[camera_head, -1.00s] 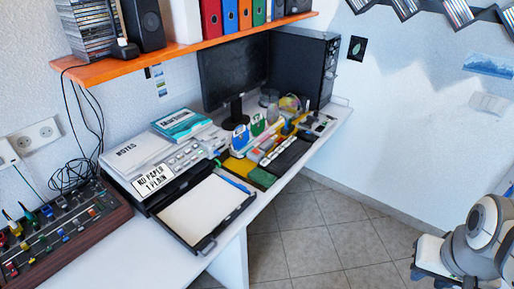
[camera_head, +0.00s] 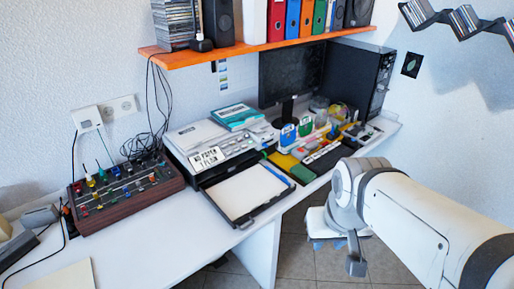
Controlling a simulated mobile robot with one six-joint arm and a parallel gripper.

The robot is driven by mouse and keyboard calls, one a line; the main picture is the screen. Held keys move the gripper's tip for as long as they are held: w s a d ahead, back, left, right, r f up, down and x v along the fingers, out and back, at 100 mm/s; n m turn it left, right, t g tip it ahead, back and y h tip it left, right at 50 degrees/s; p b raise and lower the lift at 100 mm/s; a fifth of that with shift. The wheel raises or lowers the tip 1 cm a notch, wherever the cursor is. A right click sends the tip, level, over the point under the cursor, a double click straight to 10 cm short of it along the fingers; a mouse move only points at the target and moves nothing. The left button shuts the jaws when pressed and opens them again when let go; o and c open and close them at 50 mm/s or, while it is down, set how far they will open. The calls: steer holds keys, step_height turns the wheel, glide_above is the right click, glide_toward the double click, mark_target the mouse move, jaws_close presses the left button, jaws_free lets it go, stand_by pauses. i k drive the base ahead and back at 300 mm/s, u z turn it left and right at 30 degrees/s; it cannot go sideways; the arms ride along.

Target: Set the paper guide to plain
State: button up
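A grey-white printer (camera_head: 182,138) stands on the white desk against the wall. A sign on its front (camera_head: 207,159) reads roughly "NO PAPER / 1 PLAIN". Its dark-framed tray (camera_head: 236,221) is pulled out toward the desk's front edge, with a white sheet (camera_head: 245,192) lying in it. A thin blue strip (camera_head: 277,173) lies along the tray's right side; I cannot tell if this is the paper guide. My gripper (camera_head: 337,248) hangs off the desk's front edge, right of the tray and apart from it. Its fingers are too unclear to show whether they are open.
A mixer with knobs (camera_head: 128,190) sits left of the printer. Books (camera_head: 236,115) lie on top of the printer. Coloured boxes and a keyboard (camera_head: 328,158) crowd the desk to the right. An orange shelf (camera_head: 235,52) overhangs the back. Bare desk (camera_head: 165,243) lies in front of the mixer.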

mark_target(283, 178)
steer(key=i, duration=1)
steer(key=u, duration=0.05)
